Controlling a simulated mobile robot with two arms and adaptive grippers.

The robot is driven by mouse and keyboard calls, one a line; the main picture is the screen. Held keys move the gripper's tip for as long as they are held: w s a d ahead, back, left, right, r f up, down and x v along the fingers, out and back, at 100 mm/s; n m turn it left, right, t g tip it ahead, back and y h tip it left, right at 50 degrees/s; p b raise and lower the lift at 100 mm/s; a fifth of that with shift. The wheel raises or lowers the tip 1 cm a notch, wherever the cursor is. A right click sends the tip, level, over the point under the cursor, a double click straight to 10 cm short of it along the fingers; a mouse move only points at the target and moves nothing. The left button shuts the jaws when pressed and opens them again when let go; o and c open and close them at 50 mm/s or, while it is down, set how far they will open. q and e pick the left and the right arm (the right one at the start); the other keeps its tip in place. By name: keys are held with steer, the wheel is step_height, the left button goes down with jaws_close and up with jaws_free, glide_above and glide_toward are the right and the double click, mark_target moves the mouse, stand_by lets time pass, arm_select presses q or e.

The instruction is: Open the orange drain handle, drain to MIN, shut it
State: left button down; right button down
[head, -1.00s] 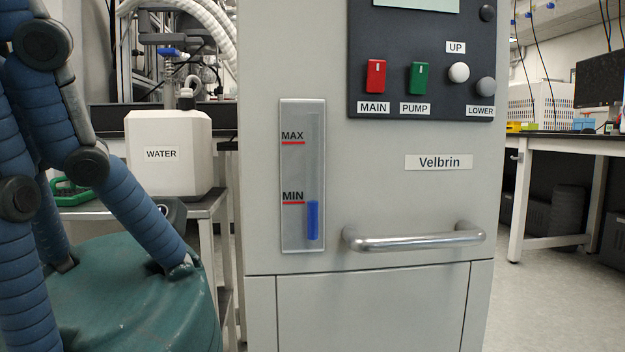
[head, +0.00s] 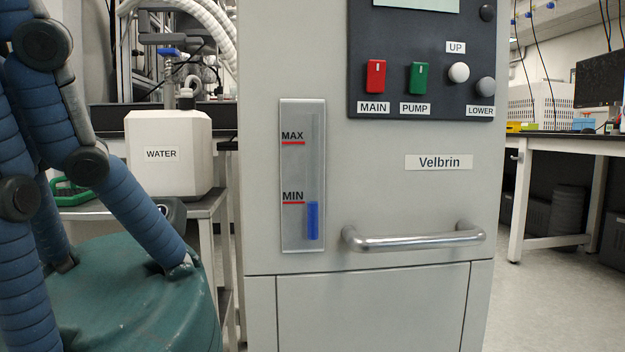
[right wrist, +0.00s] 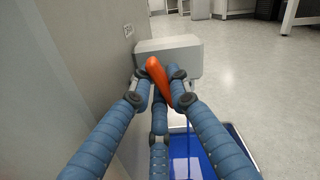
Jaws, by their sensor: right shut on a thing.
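The orange drain handle (right wrist: 158,76) is in the right wrist view, tilted. The fingertips of my right gripper (right wrist: 160,86) are shut on it. A thin blue stream (right wrist: 188,135) runs down below it into a white-rimmed blue tray (right wrist: 236,128); the valve body is hidden behind the fingers. In the head view the sight gauge (head: 290,225) shows a blue column (head: 313,221) whose top is about level with the red MIN line (head: 293,203). My right gripper is outside the head view.
The grey Velbrin cabinet (head: 438,202) has a metal bar handle (head: 415,241) and red and green switches (head: 376,76). A white WATER container (head: 185,150) stands on a side table. In the right wrist view, a pale grey box (right wrist: 185,50) lies beyond the fingers; open floor is to the right.

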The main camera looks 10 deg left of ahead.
steer(key=shift+w+d+r+h, duration=0.2)
steer(key=shift+d+h, duration=0.1)
steer(key=shift+d, duration=0.3)
steer(key=m, duration=0.2)
steer(key=shift+m+p, duration=0.4)
steer(key=c, duration=2.1)
jaws_free()
steer(key=shift+m, duration=0.7)
steer(key=o, duration=0.4)
steer(key=shift+f, duration=0.1)
steer(key=v, duration=0.8)
steer(key=shift+s+a+f+p, duration=0.1)
steer(key=shift+a+p, duration=0.2)
steer(key=shift+p, duration=0.05)
